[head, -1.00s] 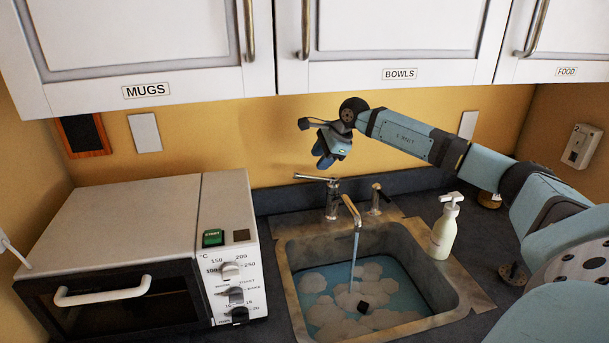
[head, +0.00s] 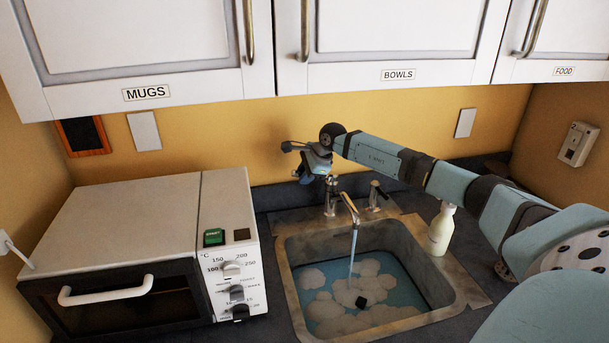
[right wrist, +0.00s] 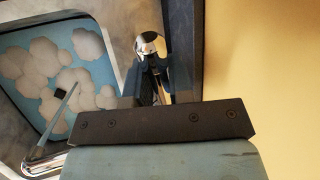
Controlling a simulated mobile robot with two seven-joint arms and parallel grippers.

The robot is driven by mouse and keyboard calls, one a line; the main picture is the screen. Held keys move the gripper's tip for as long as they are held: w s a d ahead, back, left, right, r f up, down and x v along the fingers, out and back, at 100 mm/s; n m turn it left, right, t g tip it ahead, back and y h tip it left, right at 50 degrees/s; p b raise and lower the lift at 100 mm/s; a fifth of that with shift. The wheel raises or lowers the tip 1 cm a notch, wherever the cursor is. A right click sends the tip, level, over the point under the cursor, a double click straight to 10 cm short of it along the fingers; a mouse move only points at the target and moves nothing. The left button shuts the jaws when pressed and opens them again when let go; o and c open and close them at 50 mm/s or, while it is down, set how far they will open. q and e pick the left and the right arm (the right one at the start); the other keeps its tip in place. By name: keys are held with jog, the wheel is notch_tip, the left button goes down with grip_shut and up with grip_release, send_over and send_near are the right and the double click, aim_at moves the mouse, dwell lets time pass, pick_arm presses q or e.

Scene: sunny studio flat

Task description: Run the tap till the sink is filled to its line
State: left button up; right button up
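The sink (head: 290,240) holds blue water (head: 400,290) with patches of white foam. A dark line shows along its inner right wall near the water's edge. A thin stream (head: 354,245) runs from the tap spout (head: 348,206); the stream also shows in the right wrist view (right wrist: 66,104). In the right wrist view a chrome lever end (right wrist: 150,44) shows just beyond the gripper's dark fingers. Whether they touch or grip it is unclear. My left gripper is out of view.
A small dark object (head: 361,302) shows in the sink. A second tap handle (head: 376,193) stands right of the spout. A soap bottle (head: 441,230) stands beside the sink under my right arm. A toaster oven (head: 120,230) fills the left counter. Wall cupboards (head: 395,40) hang above.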

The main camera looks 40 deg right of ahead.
grip_shut()
jog(key=shift+a+f+g+h, duration=0.2)
jog(key=shift+f+g+h, duration=0.2)
jog(key=shift+f+h, duration=0.25)
jog(key=o, duration=0.6)
grip_release()
jog(key=shift+w+a, duration=0.1)
jog(key=shift+w, duration=0.05)
jog(key=shift+s+d+r+b, duration=0.2)
jog(key=shift+s+r+b, duration=0.1)
jog(key=shift+r, duration=0.2)
jog(key=b+v, duration=0.2)
jog(key=v, duration=1)
jog(key=shift+s+a+r, duration=0.1)
jog(key=shift+r, duration=0.3)
